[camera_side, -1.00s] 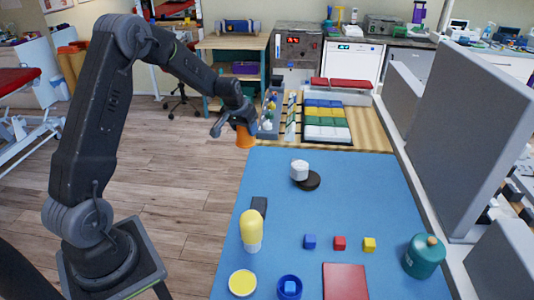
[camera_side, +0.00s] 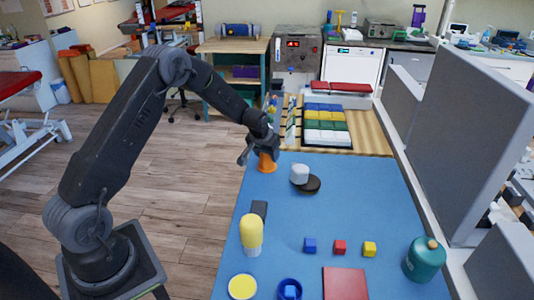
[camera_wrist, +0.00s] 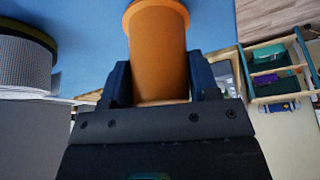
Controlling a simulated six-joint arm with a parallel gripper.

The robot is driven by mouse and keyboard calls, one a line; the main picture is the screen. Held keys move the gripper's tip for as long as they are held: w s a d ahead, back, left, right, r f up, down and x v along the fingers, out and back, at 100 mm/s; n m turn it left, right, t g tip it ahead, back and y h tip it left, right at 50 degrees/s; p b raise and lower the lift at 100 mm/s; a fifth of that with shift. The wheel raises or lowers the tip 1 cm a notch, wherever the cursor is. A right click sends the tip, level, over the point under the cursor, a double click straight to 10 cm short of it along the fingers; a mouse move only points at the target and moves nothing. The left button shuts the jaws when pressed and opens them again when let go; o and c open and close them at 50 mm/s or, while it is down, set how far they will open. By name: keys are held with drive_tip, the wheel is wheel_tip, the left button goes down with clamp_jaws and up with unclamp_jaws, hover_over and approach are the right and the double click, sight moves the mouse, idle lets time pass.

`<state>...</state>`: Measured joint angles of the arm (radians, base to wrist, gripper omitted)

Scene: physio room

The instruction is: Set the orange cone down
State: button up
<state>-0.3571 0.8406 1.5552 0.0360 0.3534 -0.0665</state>
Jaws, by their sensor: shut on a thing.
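The orange cone (camera_side: 267,163) is at the far left part of the blue table mat (camera_side: 300,215). My gripper (camera_side: 262,150) is shut around the cone's upper part. The cone looks upright, with its base at or just above the mat; I cannot tell whether it touches. In the wrist view the orange cone (camera_wrist: 158,50) stands between the two dark fingers of my gripper (camera_wrist: 160,82), its wide rim toward the blue surface.
Coloured blocks lie in a tray (camera_side: 325,140) behind. The mat's middle is clear.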

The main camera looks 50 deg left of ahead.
drive_tip(key=shift+f, duration=0.1)
drive_tip(key=o, duration=0.9)
